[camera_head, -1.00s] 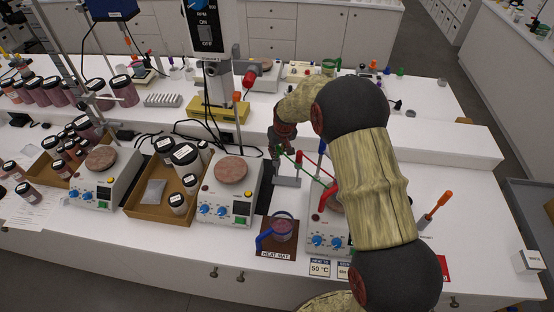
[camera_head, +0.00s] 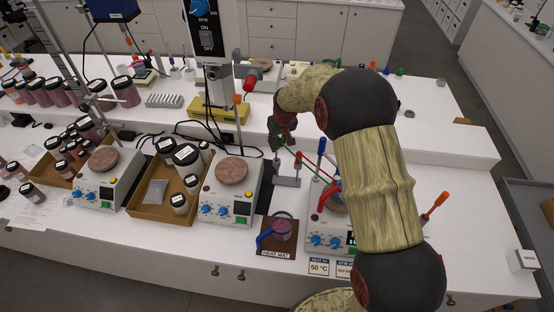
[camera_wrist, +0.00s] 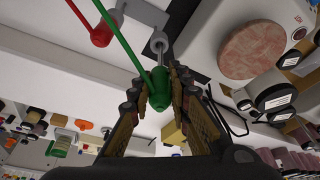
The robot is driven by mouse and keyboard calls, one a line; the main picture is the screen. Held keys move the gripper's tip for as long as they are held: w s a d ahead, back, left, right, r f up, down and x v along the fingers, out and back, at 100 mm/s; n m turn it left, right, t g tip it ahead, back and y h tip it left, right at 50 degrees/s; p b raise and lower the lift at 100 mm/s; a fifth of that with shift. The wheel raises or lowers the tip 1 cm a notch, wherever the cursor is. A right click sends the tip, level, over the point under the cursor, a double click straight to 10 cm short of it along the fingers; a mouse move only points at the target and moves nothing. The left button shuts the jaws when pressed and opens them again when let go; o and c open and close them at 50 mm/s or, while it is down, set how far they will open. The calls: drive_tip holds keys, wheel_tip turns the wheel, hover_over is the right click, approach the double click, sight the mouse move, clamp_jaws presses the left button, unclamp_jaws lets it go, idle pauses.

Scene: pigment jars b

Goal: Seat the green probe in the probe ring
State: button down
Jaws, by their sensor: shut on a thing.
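My gripper (camera_wrist: 160,95) is shut on the green probe (camera_wrist: 160,78), with its fingers on either side of the thick green body. In the head view the green probe (camera_head: 277,144) shows at the gripper, above the left end of a small grey stand (camera_head: 287,181). In the wrist view its thin metal end points to a grey ring (camera_wrist: 159,43) on a post. I cannot tell whether the tip is inside the ring or only in front of it. A green cable runs off from the probe. A red probe (camera_wrist: 102,35) is at another grey holder beside it.
A beaker with a red handle (camera_head: 324,203) stands on the right hotplate (camera_head: 323,236), with a blue probe (camera_head: 321,147) close behind. A blue-handled beaker (camera_head: 283,228) sits on the heat mat (camera_head: 277,252). The middle hotplate (camera_head: 228,205) is left of the stand.

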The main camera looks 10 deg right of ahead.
drive_tip(key=shift+r+p, duration=2.2)
drive_tip(key=shift+r, duration=3.2)
